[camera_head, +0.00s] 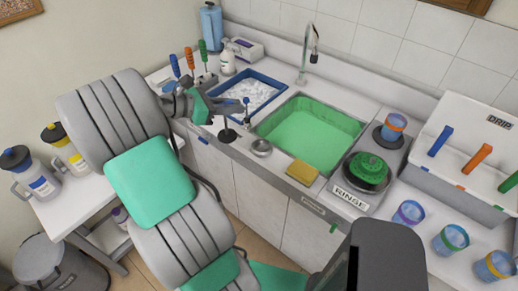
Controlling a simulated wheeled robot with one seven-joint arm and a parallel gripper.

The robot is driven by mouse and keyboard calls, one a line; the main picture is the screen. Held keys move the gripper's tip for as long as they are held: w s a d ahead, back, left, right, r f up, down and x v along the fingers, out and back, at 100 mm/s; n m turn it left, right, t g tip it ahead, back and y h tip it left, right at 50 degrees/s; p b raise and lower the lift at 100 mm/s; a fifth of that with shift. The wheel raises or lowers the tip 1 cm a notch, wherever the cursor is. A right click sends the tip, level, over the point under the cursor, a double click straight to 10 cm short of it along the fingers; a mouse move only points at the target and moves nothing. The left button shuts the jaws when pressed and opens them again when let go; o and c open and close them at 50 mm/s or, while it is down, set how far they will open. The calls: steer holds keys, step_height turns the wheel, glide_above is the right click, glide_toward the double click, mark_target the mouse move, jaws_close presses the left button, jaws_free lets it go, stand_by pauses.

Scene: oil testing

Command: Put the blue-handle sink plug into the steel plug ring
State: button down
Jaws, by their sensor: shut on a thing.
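The blue-handle sink plug (246,112) shows as a blue knob with a thin stem below it, at the left edge of the green sink. My gripper (238,105) reaches in from the left and is shut on the plug near its handle. The plug is small here, and the exact contact of the fingers is hard to see. The steel plug ring (261,147) is a small round metal cup on the front counter rim, below and slightly right of the plug. The plug is apart from the ring.
A dark round piece (227,136) lies on the counter left of the ring. The green sink basin (312,133) is right of it, with a yellow sponge (302,172) on its front rim. A blue tray (251,90) of foam and a tap (308,55) stand behind.

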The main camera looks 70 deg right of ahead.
steer(key=s+d+f+b, duration=0.7)
steer(key=d+f, duration=0.3)
steer(key=f, duration=0.3)
steer(key=shift+s+d, duration=0.35)
steer(key=shift+s, duration=0.2)
steer(key=c, duration=1.4)
jaws_free()
steer(key=shift+f, duration=0.1)
steer(key=shift+o, duration=0.2)
